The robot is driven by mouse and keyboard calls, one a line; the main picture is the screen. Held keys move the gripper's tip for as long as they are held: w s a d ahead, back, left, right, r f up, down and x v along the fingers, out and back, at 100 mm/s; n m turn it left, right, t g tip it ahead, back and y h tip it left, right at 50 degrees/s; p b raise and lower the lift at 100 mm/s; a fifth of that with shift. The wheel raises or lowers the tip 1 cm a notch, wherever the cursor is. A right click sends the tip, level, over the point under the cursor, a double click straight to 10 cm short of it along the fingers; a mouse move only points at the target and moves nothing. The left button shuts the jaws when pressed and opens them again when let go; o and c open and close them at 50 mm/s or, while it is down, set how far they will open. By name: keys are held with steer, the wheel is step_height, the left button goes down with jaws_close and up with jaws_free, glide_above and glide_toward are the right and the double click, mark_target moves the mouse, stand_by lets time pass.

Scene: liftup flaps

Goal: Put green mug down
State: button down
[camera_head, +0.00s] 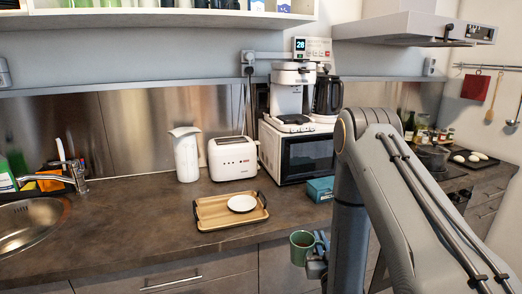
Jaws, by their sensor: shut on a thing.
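The green mug (301,249) is upright in front of the counter's front edge, at about the height of the drawer fronts. My gripper (317,262) is at the mug's right side, shut on it, partly hidden behind my arm. The fingertips are too small to make out clearly. The dark countertop (130,225) lies behind and to the left of the mug.
A blue box (321,189) sits on the counter behind the mug. A white toaster (233,158), a white jug (186,154) and a microwave (300,153) stand along the back. The sink (32,222) is at far left. Counter left of the tray is clear.

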mark_target(307, 249)
steer(key=s, duration=0.8)
steer(key=shift+f, duration=0.45)
